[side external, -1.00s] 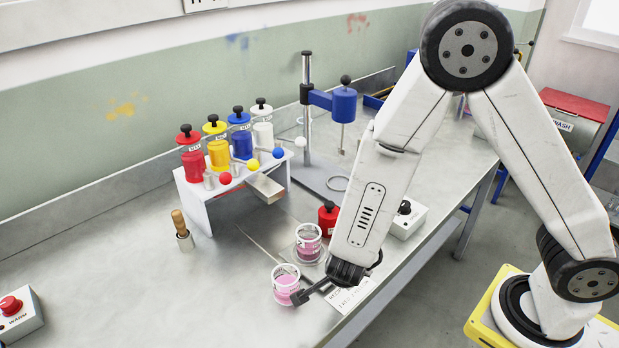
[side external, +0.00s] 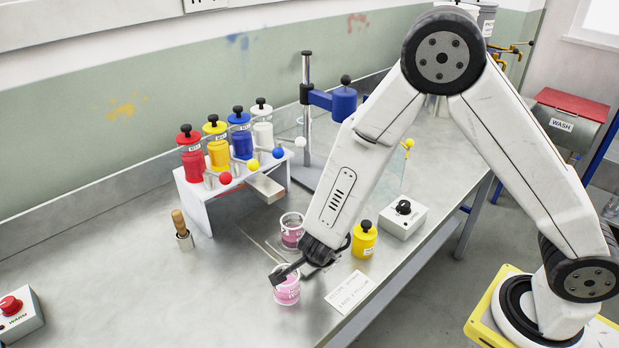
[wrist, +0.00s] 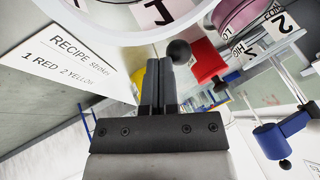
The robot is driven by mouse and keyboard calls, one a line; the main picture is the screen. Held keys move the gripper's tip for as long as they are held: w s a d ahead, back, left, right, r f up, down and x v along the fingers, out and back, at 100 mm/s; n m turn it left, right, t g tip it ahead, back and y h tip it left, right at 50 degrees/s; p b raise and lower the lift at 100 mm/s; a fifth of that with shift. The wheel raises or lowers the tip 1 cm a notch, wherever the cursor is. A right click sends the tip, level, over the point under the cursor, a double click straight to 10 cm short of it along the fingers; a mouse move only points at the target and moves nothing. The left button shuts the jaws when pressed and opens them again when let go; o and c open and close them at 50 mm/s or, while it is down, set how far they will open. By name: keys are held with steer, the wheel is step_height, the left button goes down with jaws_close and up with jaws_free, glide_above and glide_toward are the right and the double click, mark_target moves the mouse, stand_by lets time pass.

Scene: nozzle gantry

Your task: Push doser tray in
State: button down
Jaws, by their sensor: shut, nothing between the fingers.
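A pale, box-like tray (side external: 266,188) projects from the front of the white doser stand (side external: 205,205), below the dosers with blue and white contents. My gripper (side external: 280,273) is low over the bench in front of it, well apart from the tray, just above a clear cup of pink liquid (side external: 287,292). In the wrist view my gripper's fingers (wrist: 158,72) are shut together with nothing between them. The tray is not identifiable there. Whether my gripper touches the cup cannot be told.
Another pink cup (side external: 291,229) stands just behind my gripper. A yellow canister (side external: 364,240), a knobbed box (side external: 403,218) and a recipe card (side external: 350,291) are to the right. A wooden-handled tool (side external: 181,228) stands left; bare bench lies between.

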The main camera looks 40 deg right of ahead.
mark_target(295, 235)
steer(key=w, duration=0.8)
steer(key=shift+w, duration=0.2)
steer(key=shift+s+r, duration=0.1)
steer(key=shift+s, duration=0.05)
steer(key=shift+s+a+r, duration=0.1)
steer(key=shift+s, duration=0.45)
steer(key=s, duration=0.3)
steer(key=shift+a+r, duration=0.3)
steer(key=v, duration=0.9)
steer(key=shift+a+r, duration=0.2)
steer(key=shift+r, duration=0.1)
